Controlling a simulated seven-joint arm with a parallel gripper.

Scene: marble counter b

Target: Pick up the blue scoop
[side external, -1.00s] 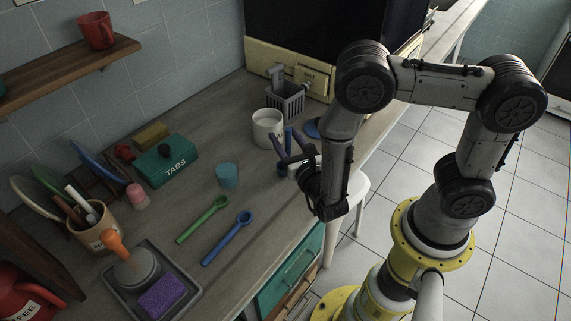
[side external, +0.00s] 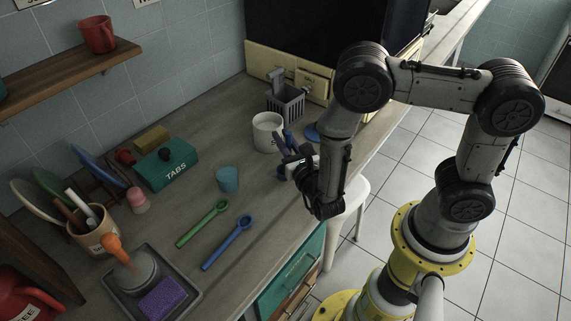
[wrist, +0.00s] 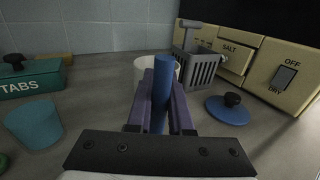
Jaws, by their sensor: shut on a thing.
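My gripper (side external: 288,154) is over the counter's right edge, its purple fingers closed on an upright blue handle (wrist: 161,90). The handle shows between both fingers in the wrist view and rises above them. Its lower end is hidden by the fingers and mount, so I cannot tell its full shape or whether it touches the counter. A separate blue spoon-shaped scoop (side external: 228,243) lies flat on the counter beside a similar green one (side external: 203,223), well left of my gripper.
A white crock (side external: 267,133) stands just behind my gripper. A grey basket (wrist: 196,66) and a blue lid with black knob (wrist: 228,110) are nearby. A light blue cup (side external: 227,178) and teal TABS box (side external: 168,163) stand left. The counter ends beneath my arm.

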